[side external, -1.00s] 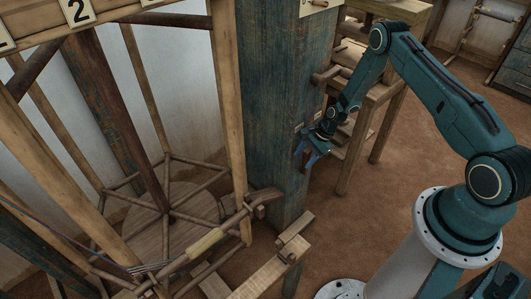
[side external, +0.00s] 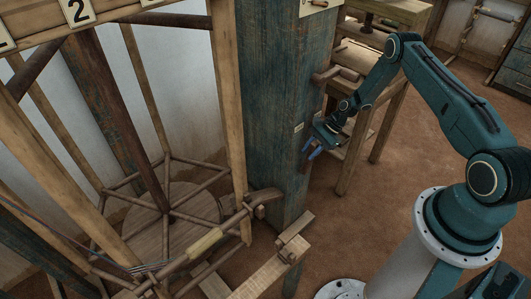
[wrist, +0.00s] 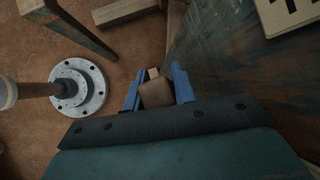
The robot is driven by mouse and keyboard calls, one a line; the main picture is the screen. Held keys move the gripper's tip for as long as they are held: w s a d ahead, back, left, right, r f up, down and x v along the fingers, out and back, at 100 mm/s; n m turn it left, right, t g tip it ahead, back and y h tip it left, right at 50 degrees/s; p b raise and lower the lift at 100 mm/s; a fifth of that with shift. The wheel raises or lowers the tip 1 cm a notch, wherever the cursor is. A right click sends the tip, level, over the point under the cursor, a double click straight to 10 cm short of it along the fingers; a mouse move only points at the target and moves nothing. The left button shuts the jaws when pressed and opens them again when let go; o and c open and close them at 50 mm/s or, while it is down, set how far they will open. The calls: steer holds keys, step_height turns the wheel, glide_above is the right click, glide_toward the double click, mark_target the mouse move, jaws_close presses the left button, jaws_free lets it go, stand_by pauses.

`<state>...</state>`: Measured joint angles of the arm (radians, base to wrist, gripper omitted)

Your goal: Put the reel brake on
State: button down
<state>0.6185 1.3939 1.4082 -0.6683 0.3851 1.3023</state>
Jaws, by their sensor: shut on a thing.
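My gripper (side external: 311,151) is beside the right face of the dark blue-green post (side external: 268,105). In the wrist view, its two blue fingers (wrist: 157,88) are shut on a brown wooden piece (wrist: 156,95) with a paler end. Whether this piece is the reel brake's handle cannot be told, and the side view does not show it clearly. The wooden reel (side external: 165,212) stands left of the post, with a round wooden disc low inside it. A short wooden block (side external: 264,196) sits between the reel and the post's foot.
A wooden peg (side external: 326,76) sticks out of the post above my gripper. A wooden bench (side external: 345,160) stands behind my gripper. A pale beam (side external: 268,277) and a small block (side external: 297,245) lie low in front of the post. Brown floor to the right is open.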

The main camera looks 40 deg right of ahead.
steer(key=shift+w+d+y, duration=0.15)
steer(key=shift+d+y, duration=0.95)
steer(key=shift+d, duration=0.85)
steer(key=c, duration=1.1)
jaws_free()
steer(key=shift+d, duration=0.1)
steer(key=shift+c, duration=0.2)
steer(key=shift+s+r, duration=0.1)
steer(key=shift+s, duration=0.1)
steer(key=v, duration=1.3)
steer(key=shift+d, duration=0.5)
steer(key=shift+s, duration=0.1)
